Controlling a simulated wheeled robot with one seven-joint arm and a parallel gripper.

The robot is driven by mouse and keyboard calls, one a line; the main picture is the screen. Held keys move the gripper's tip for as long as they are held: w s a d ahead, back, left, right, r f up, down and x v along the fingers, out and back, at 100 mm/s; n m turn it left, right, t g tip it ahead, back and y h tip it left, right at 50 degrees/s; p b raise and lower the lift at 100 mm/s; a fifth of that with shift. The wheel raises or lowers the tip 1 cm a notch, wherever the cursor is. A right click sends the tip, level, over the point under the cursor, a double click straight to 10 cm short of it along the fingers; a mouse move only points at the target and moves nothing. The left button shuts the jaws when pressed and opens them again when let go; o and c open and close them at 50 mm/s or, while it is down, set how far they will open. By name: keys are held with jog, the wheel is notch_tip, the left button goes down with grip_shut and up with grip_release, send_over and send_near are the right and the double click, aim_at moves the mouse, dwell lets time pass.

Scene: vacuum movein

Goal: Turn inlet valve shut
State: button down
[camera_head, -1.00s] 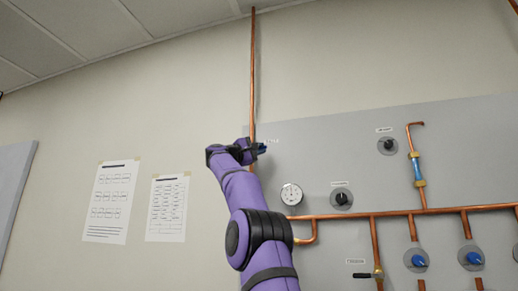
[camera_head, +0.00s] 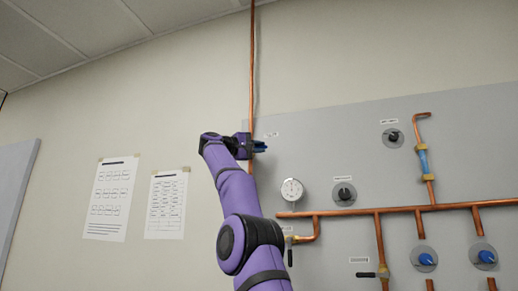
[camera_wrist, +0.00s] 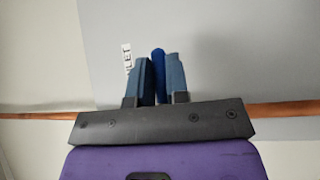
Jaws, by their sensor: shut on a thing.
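My gripper (camera_head: 262,146) is up at the left edge of the grey panel, beside the vertical copper pipe (camera_head: 253,75). In the wrist view its two blue-grey fingers are shut on the blue handle (camera_wrist: 158,62) of the inlet valve, which stands up between them. A white label (camera_wrist: 127,59) ending in "LET" is just left of the fingers. The valve body and the far end of the handle are hidden by my gripper in both views.
The grey panel (camera_head: 330,155) carries a round gauge (camera_head: 291,190), black knobs (camera_head: 344,194), (camera_head: 393,137) and blue knobs (camera_head: 425,259), (camera_head: 484,257). A copper manifold (camera_head: 400,210) runs across it. Paper sheets (camera_head: 112,198) hang on the wall at left.

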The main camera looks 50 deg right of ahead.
jog(key=shift+f, duration=0.1)
jog(key=c, duration=1.1)
grip_release()
jog(key=v, duration=1)
jog(key=shift+w+a, duration=0.15)
jog(key=shift+a, duration=0.2)
